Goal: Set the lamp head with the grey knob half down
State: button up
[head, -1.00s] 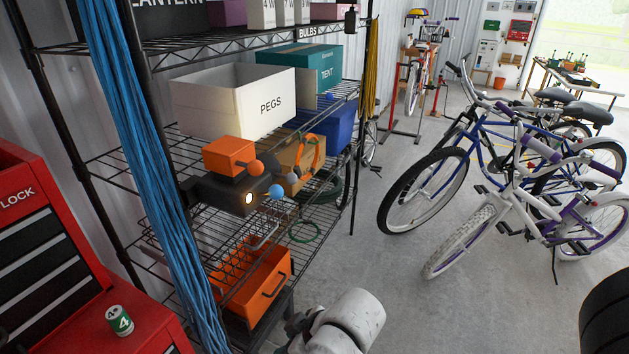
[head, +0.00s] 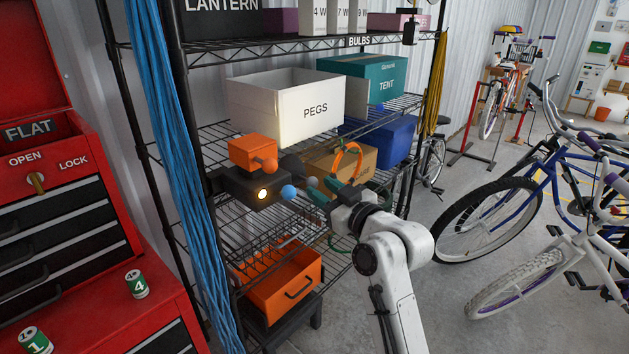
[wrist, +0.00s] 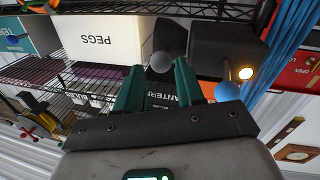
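The lamp head with the grey knob (wrist: 162,62) is a dark block in the wrist view (wrist: 172,36); in the head view it is a small dark shape (head: 291,164) beside the orange lamp head (head: 252,151). Its tilt is hard to tell. Another dark lamp head (head: 246,187) has a lit bulb and a blue knob (head: 289,192). My gripper (wrist: 157,68) is open. Its green fingertips stand on either side of the grey knob in the wrist view; I cannot tell whether they touch it. In the head view my gripper (head: 321,190) is just right of the knobs.
Wire shelves hold a white PEGS box (head: 285,105), a teal TENT box (head: 385,72), a blue bin (head: 385,138) and a cardboard box (head: 355,165) close behind my gripper. Blue cords (head: 175,150) hang at the left post. Bicycles stand right; open floor lies between.

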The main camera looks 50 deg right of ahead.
aim_at(312, 181)
jog(key=shift+w+d, duration=0.15)
jog(key=shift+w, duration=0.9)
jog(key=shift+w+d, duration=0.15)
jog(key=shift+w, duration=0.9)
grip_shut()
jog(key=shift+p, duration=0.35)
jog(key=shift+m, duration=0.4)
jog(key=shift+f+m+g+p, duration=0.2)
jog(key=shift+m+g+p, duration=0.1)
jog(key=shift+m+p, duration=0.65)
jog(key=shift+a+f+m+g+p, duration=0.15)
jog(key=shift+f+m+p, duration=0.1)
jog(key=shift+m+p, duration=0.4)
jog(key=shift+a+f+m+g+p, duration=0.2)
jog(key=shift+m+p, duration=0.25)
jog(key=shift+m, duration=0.35)
jog(key=shift+d+f, duration=0.1)
jog(key=shift+d, duration=0.05)
